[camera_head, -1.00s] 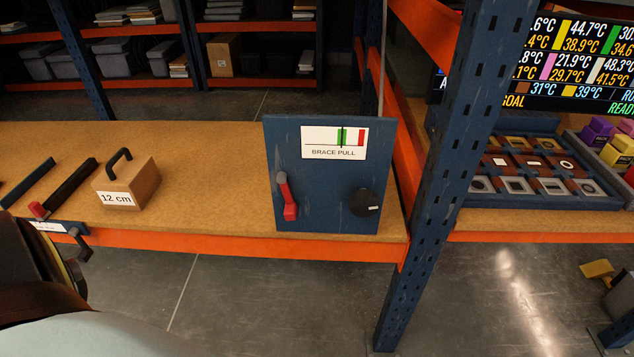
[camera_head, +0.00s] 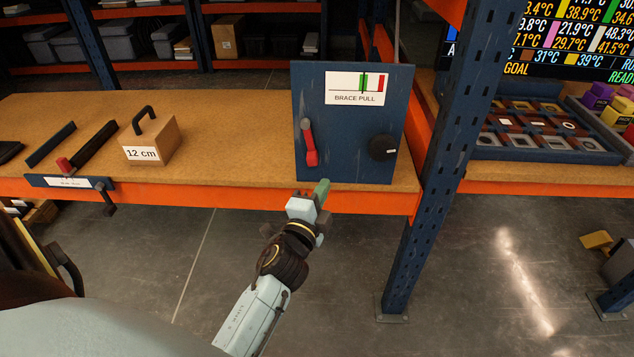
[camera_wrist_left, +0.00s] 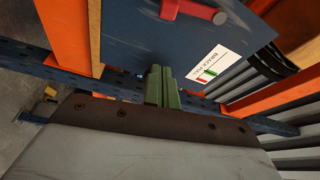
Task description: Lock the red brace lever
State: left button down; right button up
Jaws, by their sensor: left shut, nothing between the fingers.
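The red brace lever (camera_head: 310,146) is on the left side of the blue brace pull panel (camera_head: 349,151). Its red grip hangs down from a grey pivot. My left gripper (camera_head: 322,188) is shut and empty, below and slightly right of the lever, in front of the shelf edge and apart from the lever. The left wrist view shows its green fingers (camera_wrist_left: 162,86) together, with the red lever (camera_wrist_left: 188,10) beyond them at the top. The panel's gauge label (camera_head: 357,89) shows a black mark at a green band and a red band at right. My right gripper is not in view.
A black knob (camera_head: 383,148) is on the panel's right side. A 12 cm block (camera_head: 150,143) with a handle stands left on the wooden shelf (camera_head: 235,150). An orange beam (camera_head: 240,197) edges the shelf; a blue upright (camera_head: 440,150) stands right.

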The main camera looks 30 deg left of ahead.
aim_at(314, 164)
pick_arm(q)
jog(key=x, duration=1)
jog(key=shift+f, duration=0.15)
jog(key=s+a, duration=0.1)
jog(key=s+a+f, duration=0.1)
jog(key=a, duration=0.1)
jog(key=shift+s+a, duration=0.1)
jog(key=shift+s, duration=0.15)
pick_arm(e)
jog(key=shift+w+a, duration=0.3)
pick_arm(q)
jog(key=m+p, duration=0.1)
jog(key=s+a+m+p, duration=0.1)
jog(key=shift+a+f+g+p, duration=0.1)
jog(key=shift+a+g+p, duration=0.2)
jog(key=shift+g+p, duration=0.1)
jog(key=shift+f+m, duration=0.15)
jog(key=shift+m, duration=0.15)
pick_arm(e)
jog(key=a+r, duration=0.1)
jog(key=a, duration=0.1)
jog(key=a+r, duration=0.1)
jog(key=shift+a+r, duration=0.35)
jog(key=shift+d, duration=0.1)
